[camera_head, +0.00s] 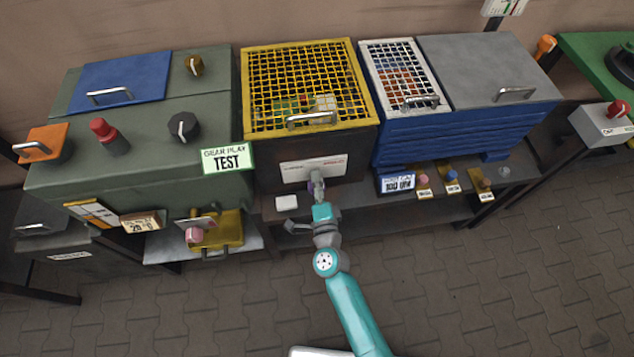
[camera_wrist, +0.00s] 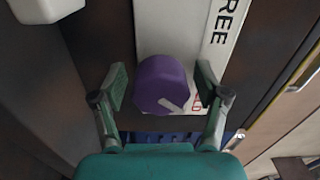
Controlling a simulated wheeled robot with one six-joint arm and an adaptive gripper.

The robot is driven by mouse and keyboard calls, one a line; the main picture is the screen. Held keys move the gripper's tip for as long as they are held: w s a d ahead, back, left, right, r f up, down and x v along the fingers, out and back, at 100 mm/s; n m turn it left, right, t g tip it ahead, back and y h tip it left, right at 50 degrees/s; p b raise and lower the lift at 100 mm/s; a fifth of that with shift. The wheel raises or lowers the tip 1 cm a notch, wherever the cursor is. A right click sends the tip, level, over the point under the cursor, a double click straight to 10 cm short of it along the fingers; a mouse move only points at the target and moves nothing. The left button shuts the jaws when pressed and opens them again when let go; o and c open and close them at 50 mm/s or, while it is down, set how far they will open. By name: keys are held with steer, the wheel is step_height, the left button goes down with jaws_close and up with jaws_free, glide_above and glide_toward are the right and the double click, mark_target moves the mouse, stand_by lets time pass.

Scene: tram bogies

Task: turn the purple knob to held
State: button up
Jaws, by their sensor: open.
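The purple knob (camera_wrist: 160,84) sits on a white label plate (camera_wrist: 170,28) in the wrist view, with a pale pointer mark on its lower right side. The letters "REE" show on the plate, and red lettering is partly hidden beside the knob. My gripper (camera_wrist: 161,88) is open, with one finger on each side of the knob; I cannot tell whether either finger touches it. In the head view my gripper (camera_head: 317,186) is at the front of the dark box under the yellow mesh lid, below its white plate (camera_head: 313,168). The knob is mostly hidden there.
A green cabinet (camera_head: 100,185) with a "TEST" sign (camera_head: 227,160) stands left. A blue bin (camera_head: 450,135) stands right, with several small knobs on the shelf before it. A white block (camera_head: 286,202) lies left of my gripper. The floor in front is clear.

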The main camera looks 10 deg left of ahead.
steer(key=shift+s, duration=0.15)
steer(key=v, duration=1.1)
steer(key=shift+s, duration=0.35)
steer(key=shift+d, duration=0.2)
steer(key=s+d+r+n+h, duration=0.1)
steer(key=s+d+r+n, duration=0.25)
steer(key=s+d, duration=0.45)
steer(key=s+d+r+n+h, duration=0.1)
steer(key=s+d+r+n, duration=0.1)
steer(key=s+d+n, duration=0.4)
steer(key=s+d+r+n+g+h, duration=0.1)
steer(key=s+d+r+n, duration=0.1)
steer(key=s+r, duration=0.3)
steer(key=s+d+r+n+g+h, duration=0.1)
steer(key=s+d+r, duration=0.3)
steer(key=s, duration=0.6)
steer(key=shift+r+n+g+h, duration=0.3)
steer(key=shift+r+n+h, duration=0.2)
steer(key=shift+r+n, duration=0.3)
